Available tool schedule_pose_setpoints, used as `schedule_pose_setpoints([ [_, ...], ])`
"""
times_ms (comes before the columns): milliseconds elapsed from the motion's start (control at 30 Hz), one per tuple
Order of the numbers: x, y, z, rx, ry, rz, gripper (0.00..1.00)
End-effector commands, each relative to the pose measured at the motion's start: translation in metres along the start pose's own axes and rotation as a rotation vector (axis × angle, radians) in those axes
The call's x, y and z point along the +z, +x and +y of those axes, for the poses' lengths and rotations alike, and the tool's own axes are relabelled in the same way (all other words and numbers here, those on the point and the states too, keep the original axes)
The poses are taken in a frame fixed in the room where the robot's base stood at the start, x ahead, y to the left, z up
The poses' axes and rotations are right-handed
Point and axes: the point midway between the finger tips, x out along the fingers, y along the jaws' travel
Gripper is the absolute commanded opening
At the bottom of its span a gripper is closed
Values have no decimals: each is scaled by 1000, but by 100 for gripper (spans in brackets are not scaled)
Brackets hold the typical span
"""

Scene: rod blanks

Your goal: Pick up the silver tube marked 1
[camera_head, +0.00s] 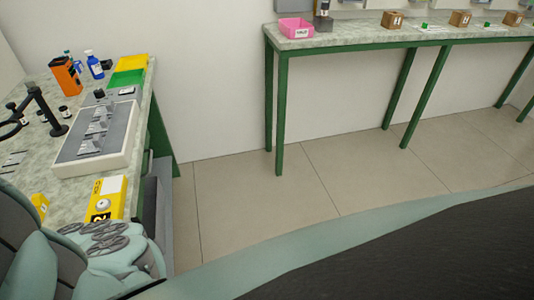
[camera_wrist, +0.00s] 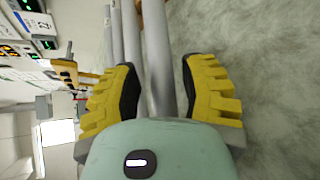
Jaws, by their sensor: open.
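In the wrist view, several silver tubes run side by side up the picture. One silver tube (camera_wrist: 158,55) lies between the two yellow ridged fingers of my gripper (camera_wrist: 160,88), with a gap to each finger. Another silver tube (camera_wrist: 131,35) is just to its left, behind the left finger. No number shows on the tubes, so I cannot tell which is marked 1. My gripper is open. In the head view, small silver pieces (camera_head: 14,158) lie at the left table edge; I cannot tell whether they are the tubes. My gripper is not clearly seen there.
The left table holds a white-edged tray (camera_head: 125,152) with grey metal shapes, an orange device (camera_head: 66,77), a blue bottle (camera_head: 95,65) and a yellow box (camera_head: 106,196). A far green-legged table (camera_head: 340,42) carries a pink bin (camera_head: 296,29). The floor between is clear.

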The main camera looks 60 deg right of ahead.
Motion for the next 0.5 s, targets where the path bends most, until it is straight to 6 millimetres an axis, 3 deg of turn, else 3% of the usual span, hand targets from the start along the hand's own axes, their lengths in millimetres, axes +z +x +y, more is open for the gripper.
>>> schedule_pose_setpoints([
  [367,-1,10,0,0,1,3,42],
  [400,-1,10,0,0,1,4,46],
  [500,-1,10,0,0,1,3,36],
])
